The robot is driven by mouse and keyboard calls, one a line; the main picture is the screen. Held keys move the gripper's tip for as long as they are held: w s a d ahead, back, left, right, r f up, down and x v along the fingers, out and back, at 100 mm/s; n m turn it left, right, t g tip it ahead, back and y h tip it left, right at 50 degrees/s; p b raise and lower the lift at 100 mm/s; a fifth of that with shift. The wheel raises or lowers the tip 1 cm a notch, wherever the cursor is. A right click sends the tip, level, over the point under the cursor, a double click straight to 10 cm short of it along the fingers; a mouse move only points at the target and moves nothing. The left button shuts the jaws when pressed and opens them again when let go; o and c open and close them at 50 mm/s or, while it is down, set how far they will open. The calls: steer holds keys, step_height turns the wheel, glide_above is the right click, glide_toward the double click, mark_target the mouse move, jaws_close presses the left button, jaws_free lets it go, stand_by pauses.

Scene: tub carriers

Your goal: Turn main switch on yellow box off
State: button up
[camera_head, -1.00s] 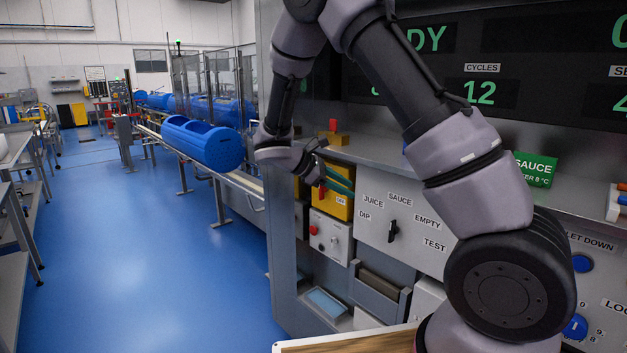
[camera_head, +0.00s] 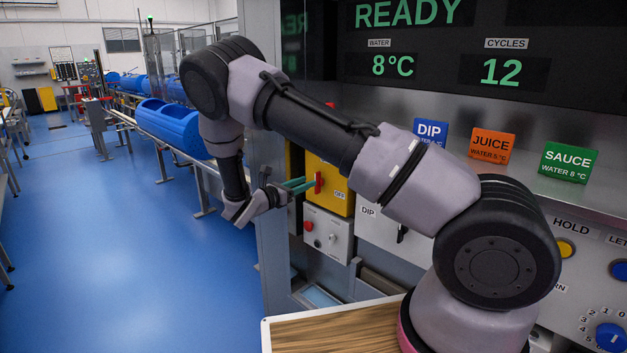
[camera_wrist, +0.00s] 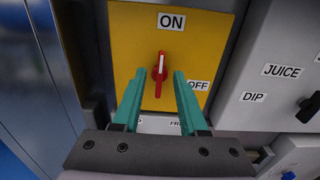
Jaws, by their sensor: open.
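The yellow box (camera_head: 333,203) is on the front of the machine, and it fills the upper middle of the wrist view (camera_wrist: 200,45). Its red main switch (camera_wrist: 160,72) stands upright, its white mark pointing up towards the ON label (camera_wrist: 171,21). The OFF label (camera_wrist: 198,85) is at its lower right. My gripper (camera_wrist: 158,76) is open, with one teal finger to either side of the red handle in the wrist view. I cannot tell whether the fingers touch it. In the head view my gripper (camera_head: 303,185) reaches the handle (camera_head: 318,183) from the left.
A grey panel with a red button (camera_head: 308,226) is below the yellow box. A white panel with a selector knob (camera_wrist: 309,106) is to its right. A wooden-topped surface (camera_head: 335,333) lies in front. Blue floor (camera_head: 130,240) is clear at left.

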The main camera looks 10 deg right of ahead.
mark_target(315, 178)
steer(key=shift+x, duration=2.3)
steer(key=shift+s, duration=0.1)
steer(key=shift+c, duration=0.3)
jaws_close()
